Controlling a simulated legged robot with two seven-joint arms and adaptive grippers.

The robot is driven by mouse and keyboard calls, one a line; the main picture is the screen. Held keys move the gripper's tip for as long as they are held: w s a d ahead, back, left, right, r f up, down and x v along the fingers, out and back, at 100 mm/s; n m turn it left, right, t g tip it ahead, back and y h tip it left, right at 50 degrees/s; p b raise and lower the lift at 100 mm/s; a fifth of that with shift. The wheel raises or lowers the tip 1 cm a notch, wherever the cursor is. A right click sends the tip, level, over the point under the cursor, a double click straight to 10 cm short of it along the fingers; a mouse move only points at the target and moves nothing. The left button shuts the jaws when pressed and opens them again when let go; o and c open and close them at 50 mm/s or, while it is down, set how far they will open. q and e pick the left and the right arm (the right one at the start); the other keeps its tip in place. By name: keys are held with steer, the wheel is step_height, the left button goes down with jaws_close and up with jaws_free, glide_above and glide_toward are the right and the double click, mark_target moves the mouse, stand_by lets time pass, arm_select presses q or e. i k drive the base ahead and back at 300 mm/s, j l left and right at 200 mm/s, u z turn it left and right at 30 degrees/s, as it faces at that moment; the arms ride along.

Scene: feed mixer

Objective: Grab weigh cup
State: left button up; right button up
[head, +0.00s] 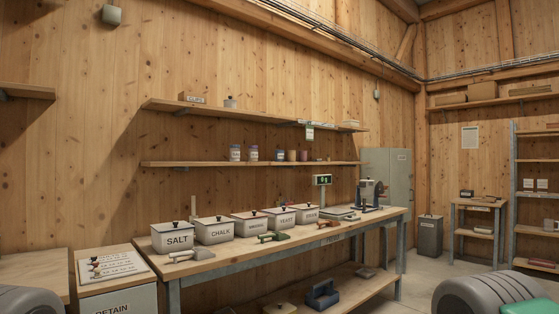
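I cannot pick out a weigh cup for certain. A scale (340,212) with a raised display (321,181) reading about 0 g stands on the long workbench (240,256). Small cup-like containers (292,155) stand on the lower wall shelf, too small to identify. White mugs or cups (541,184) stand on the rack at far right. Neither gripper is in view.
Lidded bins marked SALT (173,238), CHALK (213,229) and YEAST (279,216) line the bench, with scoops (192,254) before them. A grinder-like machine (371,193) stands at its far end. A blue tote (322,295) sits below. Open floor (425,275) lies right of the bench.

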mark_target(278, 154)
steer(key=i+l+z, duration=0.6)
steer(key=i, duration=0.15)
steer(key=i+l+z, duration=0.15)
steer(key=i+z, duration=0.5)
steer(key=i, duration=0.15)
steer(key=i+l+u, duration=0.1)
steer(key=i+u, duration=0.15)
steer(key=i, duration=0.25)
steer(key=i+l+u, duration=0.25)
steer(key=i, duration=0.25)
steer(key=i+l+u, duration=0.25)
steer(key=i, duration=0.2)
steer(key=i+l+u, duration=0.25)
steer(key=i, duration=0.2)
